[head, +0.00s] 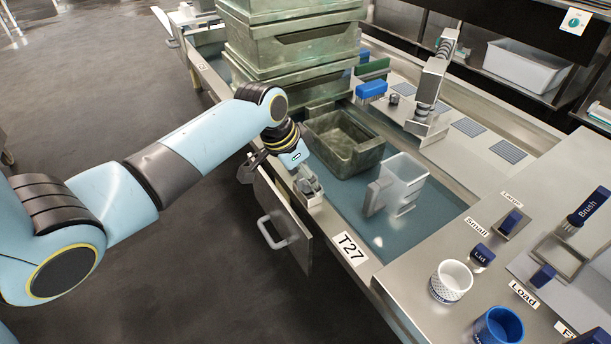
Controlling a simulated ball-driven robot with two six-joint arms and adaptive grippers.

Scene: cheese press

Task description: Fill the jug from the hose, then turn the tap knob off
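A clear jug (405,180) with a grey handle on its left stands on the blue-green bed of the table. It looks empty, but I cannot be sure. A metal fixture with a ribbed grey section (430,85), possibly the hose and tap, stands behind it. A small dark knob (394,98) sits left of the fixture; whether it is the tap knob I cannot tell. My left gripper (281,176) is over the table's left edge, left of the jug and apart from it. Its fingers appear spread, with nothing seen between them. My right gripper is out of view.
A greenish open bin (345,140) lies between my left gripper and the fixture. Stacked crates (290,45) rise behind. White (451,282) and blue (499,326) cups stand front right. An open drawer-like panel (283,222) juts from the table's left side.

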